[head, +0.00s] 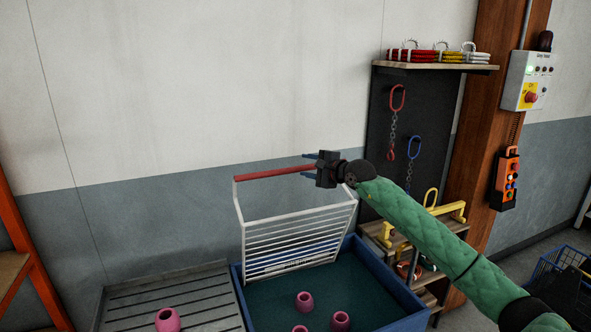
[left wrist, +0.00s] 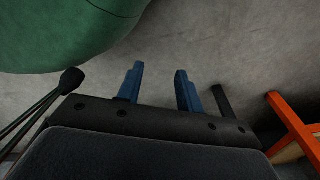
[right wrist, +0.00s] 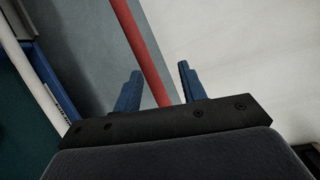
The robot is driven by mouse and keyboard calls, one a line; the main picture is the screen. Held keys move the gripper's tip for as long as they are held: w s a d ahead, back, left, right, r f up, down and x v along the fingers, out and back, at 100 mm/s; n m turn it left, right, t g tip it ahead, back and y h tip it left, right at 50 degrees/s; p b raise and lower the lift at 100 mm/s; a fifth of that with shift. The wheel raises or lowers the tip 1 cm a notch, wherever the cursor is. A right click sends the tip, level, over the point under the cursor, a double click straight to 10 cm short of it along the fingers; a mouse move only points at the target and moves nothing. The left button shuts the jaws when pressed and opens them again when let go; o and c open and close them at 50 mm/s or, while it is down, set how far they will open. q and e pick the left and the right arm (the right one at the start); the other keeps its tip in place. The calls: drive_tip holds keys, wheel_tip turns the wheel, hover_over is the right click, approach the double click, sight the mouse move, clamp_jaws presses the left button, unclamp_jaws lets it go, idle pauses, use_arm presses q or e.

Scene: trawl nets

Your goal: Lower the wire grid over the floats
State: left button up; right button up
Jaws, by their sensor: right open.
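The white wire grid (head: 300,246) stands tilted up at the back of the blue tank (head: 377,274). Its red handle bar (head: 262,174) runs along the raised top edge. Pink floats sit in the tank below, one (head: 305,301) near the middle and one (head: 341,320) farther right; a third is cut by the lower edge. My right gripper (head: 310,165) is open at the right part of the bar. In the right wrist view the bar (right wrist: 143,50) passes between the spread fingers. My left gripper (left wrist: 160,69) is open and empty above grey floor.
A slatted bench (head: 170,290) with another pink float (head: 167,320) adjoins the tank on the left. A tool board with hooks (head: 415,110) and a wooden post (head: 492,130) stand at the right. An orange rack (head: 30,255) is at far left.

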sight(299, 170)
drive_tip(key=shift+s+d+f+n+g+h, duration=0.1)
drive_tip(key=shift+s+f+n+g+h, duration=0.25)
drive_tip(key=shift+f+n, duration=0.35)
drive_tip(key=shift+n, duration=0.1)
drive_tip(key=shift+w, duration=0.15)
drive_tip(key=shift+w+a+f+p, duration=0.15)
drive_tip(key=shift+w+a+p, duration=0.1)
drive_tip(key=shift+w+p, duration=0.1)
drive_tip(key=p+x, duration=0.3)
drive_tip(key=x, duration=0.3)
drive_tip(key=shift+a, duration=0.15)
use_arm(q)
drive_tip(key=s+a, duration=0.2)
drive_tip(key=s, duration=0.7)
drive_tip(key=shift+s+f+p, duration=0.4)
use_arm(e)
drive_tip(key=shift+w+a+f, duration=0.2)
drive_tip(key=shift+w+a, duration=0.05)
drive_tip(key=shift+w, duration=0.05)
drive_tip(key=shift+c, duration=0.2)
use_arm(q)
drive_tip(key=shift+w+d, duration=0.1)
drive_tip(key=shift+d, duration=0.05)
use_arm(e)
clamp_jaws()
